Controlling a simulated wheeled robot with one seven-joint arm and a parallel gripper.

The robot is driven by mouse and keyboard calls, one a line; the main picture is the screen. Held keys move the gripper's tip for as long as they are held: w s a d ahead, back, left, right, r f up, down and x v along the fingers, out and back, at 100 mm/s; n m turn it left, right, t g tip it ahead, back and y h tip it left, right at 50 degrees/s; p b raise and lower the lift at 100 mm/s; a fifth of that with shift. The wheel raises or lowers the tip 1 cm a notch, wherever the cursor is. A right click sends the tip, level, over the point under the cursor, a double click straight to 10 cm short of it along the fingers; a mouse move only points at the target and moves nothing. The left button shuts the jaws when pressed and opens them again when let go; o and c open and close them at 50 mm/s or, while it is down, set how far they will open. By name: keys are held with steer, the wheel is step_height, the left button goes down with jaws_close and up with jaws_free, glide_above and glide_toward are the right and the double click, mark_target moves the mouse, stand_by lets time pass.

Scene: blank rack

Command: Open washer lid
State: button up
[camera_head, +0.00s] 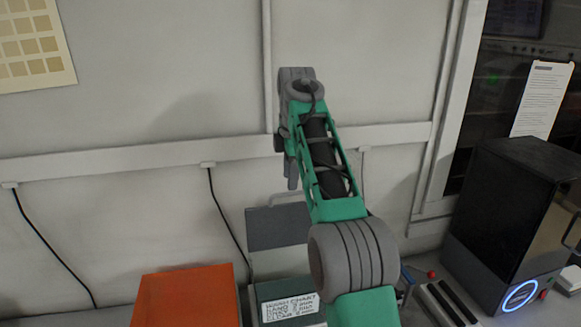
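The washer (258,292) appears to be the grey unit at the bottom centre, with a white "WASH CHART" label on its front. A dark grey panel (265,229) with a handle along its top edge stands up at its back. It looks like the lid, raised, though my green and grey arm covers its right side. My gripper (293,182) seems to be the narrow grey end hanging below the far wrist, above the panel's top edge in the picture. Its fingers are too small and overlapped to tell open from shut, and I cannot tell whether it touches the panel.
An orange-red box (188,300) stands left of the washer. A black machine (520,215) with a blue ring light stands at the right, with black strips (445,303) beside it. Cables hang down the pale wall behind.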

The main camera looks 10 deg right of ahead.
steer(key=v, duration=0.3)
steer(key=shift+s, duration=0.1)
steer(key=shift+r, duration=0.25)
steer(key=shift+s+r, duration=0.2)
steer(key=shift+s, duration=0.05)
steer(key=shift+w, duration=0.1)
steer(key=s+a+f+m+t+b, duration=0.1)
steer(key=s+f+m+b, duration=0.1)
steer(key=s+f+m, duration=0.7)
steer(key=s+a+f+m+t+b, duration=0.1)
steer(key=s+f+m+b, duration=0.1)
steer(key=s+f+m, duration=0.7)
steer(key=s+f, duration=0.6)
steer(key=s, duration=0.5)
steer(key=shift+s+f+b, duration=0.3)
steer(key=shift+s+f, duration=0.05)
